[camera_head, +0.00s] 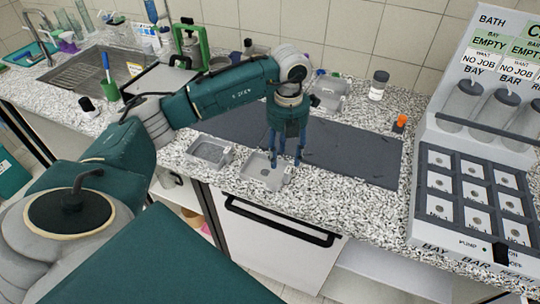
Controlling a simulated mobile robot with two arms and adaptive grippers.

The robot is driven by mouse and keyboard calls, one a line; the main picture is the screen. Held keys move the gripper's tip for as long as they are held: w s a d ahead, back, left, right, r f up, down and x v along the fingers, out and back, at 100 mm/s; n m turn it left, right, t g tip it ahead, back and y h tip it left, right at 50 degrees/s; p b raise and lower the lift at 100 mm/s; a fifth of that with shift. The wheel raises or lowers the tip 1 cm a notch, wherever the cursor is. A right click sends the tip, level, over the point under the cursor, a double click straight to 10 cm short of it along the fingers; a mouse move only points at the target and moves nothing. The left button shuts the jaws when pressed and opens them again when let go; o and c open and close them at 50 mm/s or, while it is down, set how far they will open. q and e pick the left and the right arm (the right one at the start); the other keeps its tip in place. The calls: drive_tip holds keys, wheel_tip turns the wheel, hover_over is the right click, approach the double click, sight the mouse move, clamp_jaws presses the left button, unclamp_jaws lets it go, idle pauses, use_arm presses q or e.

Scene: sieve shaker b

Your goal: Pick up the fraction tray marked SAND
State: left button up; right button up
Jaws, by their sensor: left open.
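Two shallow grey metal trays sit near the counter's front edge: a left tray (192,151) and a right tray (249,176). A third clear or metal tray (330,100) stands further back, partly behind my arm. No SAND marking is legible on any of them. My left gripper (286,162) points down with its blue fingers apart, over the right part of the right front tray. I cannot tell whether the fingers touch the tray. My right gripper is not in view.
A dark grey mat (350,156) lies on the speckled counter behind the trays. A white rack with bay signs (477,140) stands at the right. A lidded jar (378,86) and an orange-topped item (401,123) stand at the back. A sink (90,70) is at the left.

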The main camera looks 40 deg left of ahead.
sight(285, 172)
use_arm(q)
wheel_tip(285, 172, down, 2)
drive_tip(key=shift+f, duration=0.1)
drive_tip(key=f+p, duration=0.2)
drive_tip(key=f, duration=0.1)
drive_tip(key=f+p, duration=0.1)
drive_tip(key=shift+d+f, duration=0.25)
drive_tip(key=shift+f, duration=0.5)
drive_tip(key=shift+c, duration=0.5)
clamp_jaws()
